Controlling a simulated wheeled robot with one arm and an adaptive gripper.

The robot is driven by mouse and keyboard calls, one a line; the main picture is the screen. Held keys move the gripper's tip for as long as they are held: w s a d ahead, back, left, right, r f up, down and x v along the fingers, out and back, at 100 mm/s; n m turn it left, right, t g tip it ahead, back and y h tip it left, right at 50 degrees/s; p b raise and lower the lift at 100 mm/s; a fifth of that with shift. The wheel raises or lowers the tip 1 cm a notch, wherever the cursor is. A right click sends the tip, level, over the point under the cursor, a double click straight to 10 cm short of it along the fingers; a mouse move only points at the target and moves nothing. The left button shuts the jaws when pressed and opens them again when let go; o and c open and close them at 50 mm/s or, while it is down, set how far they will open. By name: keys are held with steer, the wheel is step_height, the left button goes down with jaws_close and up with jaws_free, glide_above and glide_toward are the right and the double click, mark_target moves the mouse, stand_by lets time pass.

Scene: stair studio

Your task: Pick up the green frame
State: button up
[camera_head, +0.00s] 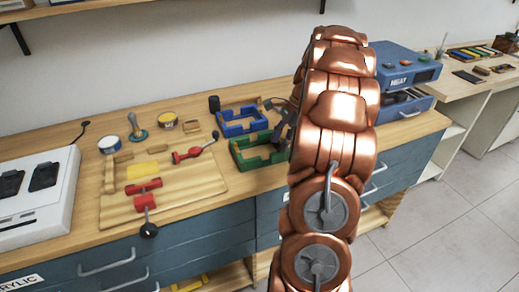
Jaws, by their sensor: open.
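The green frame (245,164) is a rectangular open frame lying on the wooden worktop, just in front of a blue frame (229,128). My copper arm covers the area beside its right end. My gripper (276,132) shows as dark fingers at the left edge of the arm, over or near the green frame's right back part. It is open, and I see nothing held in it. Most of the gripper is hidden behind the arm, so I cannot tell whether it touches the frame.
A wooden board (190,198) with red clamps (145,201) lies to the left. Small tins (109,144) and a stamp-like tool (136,128) stand behind it. A white device (35,205) is far left, a blue machine (403,70) at the right. Drawers front the bench.

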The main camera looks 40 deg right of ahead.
mark_target(274, 153)
steer(key=a+f, duration=0.1)
steer(key=f, duration=0.1)
steer(key=a+f+p, duration=0.1)
steer(key=shift+a+f, duration=0.2)
steer(key=shift+f, duration=0.45)
steer(key=shift+w, duration=0.1)
steer(key=shift+c, duration=0.4)
jaws_close()
